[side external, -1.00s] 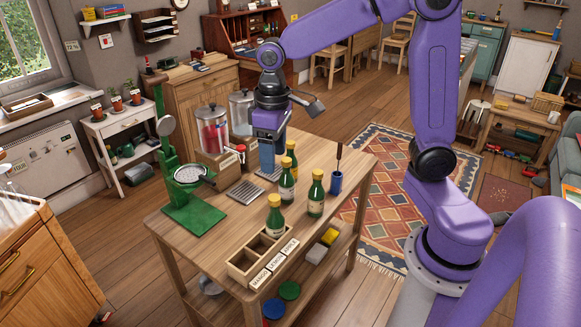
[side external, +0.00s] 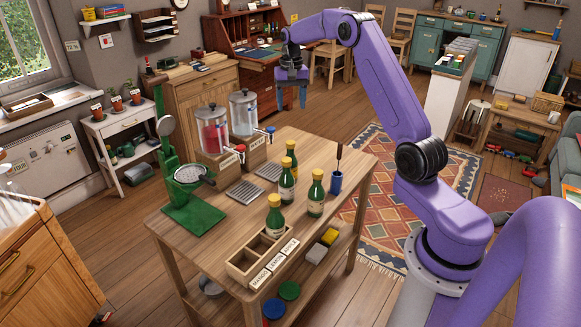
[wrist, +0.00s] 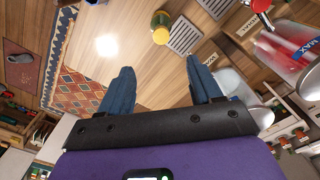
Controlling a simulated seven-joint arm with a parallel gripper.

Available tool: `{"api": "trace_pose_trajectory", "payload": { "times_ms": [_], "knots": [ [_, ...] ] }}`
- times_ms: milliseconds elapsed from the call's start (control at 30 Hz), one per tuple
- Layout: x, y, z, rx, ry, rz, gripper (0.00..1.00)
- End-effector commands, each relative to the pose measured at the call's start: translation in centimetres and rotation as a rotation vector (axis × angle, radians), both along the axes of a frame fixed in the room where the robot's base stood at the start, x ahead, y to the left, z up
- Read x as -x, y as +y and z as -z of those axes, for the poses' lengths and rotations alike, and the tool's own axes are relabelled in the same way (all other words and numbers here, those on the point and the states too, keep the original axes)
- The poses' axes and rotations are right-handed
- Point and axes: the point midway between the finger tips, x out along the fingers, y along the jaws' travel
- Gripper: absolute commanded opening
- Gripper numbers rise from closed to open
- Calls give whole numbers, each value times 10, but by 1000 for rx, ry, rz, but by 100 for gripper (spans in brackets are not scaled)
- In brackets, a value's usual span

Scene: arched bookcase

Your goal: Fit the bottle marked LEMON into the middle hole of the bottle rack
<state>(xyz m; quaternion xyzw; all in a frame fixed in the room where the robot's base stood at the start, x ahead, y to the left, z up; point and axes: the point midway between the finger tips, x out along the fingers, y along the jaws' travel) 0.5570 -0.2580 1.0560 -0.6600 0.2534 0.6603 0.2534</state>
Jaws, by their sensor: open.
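The wooden bottle rack (side external: 238,269) lies at the table's front edge in the side view, with three labels on its front; the middle one appears to read LEMON. A green bottle with a yellow cap (side external: 274,217) appears to stand in its right-hand hole; the other holes look empty. Three similar bottles stand behind it: one at the back (side external: 291,151), one in the middle (side external: 287,184) and one at the right (side external: 316,197). I cannot read which is LEMON. My gripper (side external: 291,93) is open and empty, high beyond the bottles. The wrist view shows one bottle (wrist: 161,30) beyond my fingers.
A blue cup (side external: 336,182) holding a dark tool stands right of the bottles. Two drink dispensers (side external: 212,130) with drip grates (side external: 245,193) stand at the back left. A green stand with a pan (side external: 190,205) is at the left. The table's right front is clear.

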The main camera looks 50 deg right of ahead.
Motion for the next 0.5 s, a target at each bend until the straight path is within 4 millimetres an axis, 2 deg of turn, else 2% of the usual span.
{"api": "trace_pose_trajectory", "payload": {
  "times_ms": [167,500],
  "knots": [
    [1,-2,20,-2,4,7,64],
    [1,-2,84,-2,4,7,64]
  ]
}}
